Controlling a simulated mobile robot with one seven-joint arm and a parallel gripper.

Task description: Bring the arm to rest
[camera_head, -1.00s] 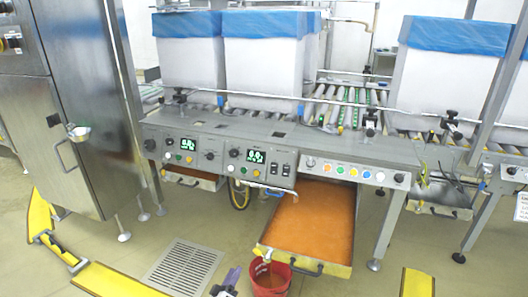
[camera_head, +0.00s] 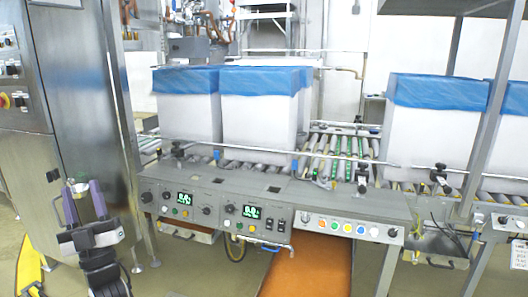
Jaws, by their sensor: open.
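My gripper (camera_head: 81,190) shows at the lower left, pointing up, with two purple fingers set apart. It is open. No object is clearly held between the fingers. A small metal fitting (camera_head: 78,184) on the steel cabinet shows between the fingertips; I cannot tell how far behind them it lies. My dark wrist and arm run down to the bottom edge.
A steel cabinet (camera_head: 85,85) stands at the left, behind my gripper. The conveyor's control panel (camera_head: 215,215) crosses the middle. White boxes with blue liners (camera_head: 260,80) stand on rollers. An orange-filled tray (camera_head: 305,265) juts out below.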

